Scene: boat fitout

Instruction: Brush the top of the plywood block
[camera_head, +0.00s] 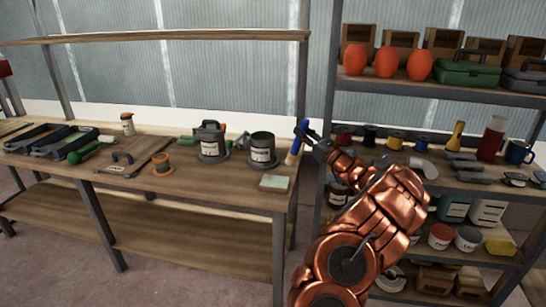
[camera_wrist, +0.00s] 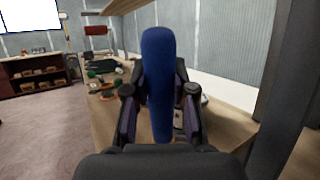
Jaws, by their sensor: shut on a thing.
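My gripper (camera_head: 308,139) is shut on a long blue-handled tool, likely the brush (camera_head: 294,154), held over the right end of the workbench. In the wrist view the blue handle (camera_wrist: 158,80) stands upright between the two dark fingers (camera_wrist: 158,92). Its lower end is hard to make out. A small pale block (camera_head: 274,182) lies near the bench's right front corner, below and left of the gripper. I cannot tell which is the plywood block.
Labelled tins (camera_head: 262,150) stand behind the pale block, with an orange spool (camera_head: 162,164) further left. Dark trays (camera_head: 50,142) lie at the left. A metal shelf rack (camera_head: 478,98) with cans, cases and tools stands close on the right. The bench front (camera_head: 215,185) is mostly clear.

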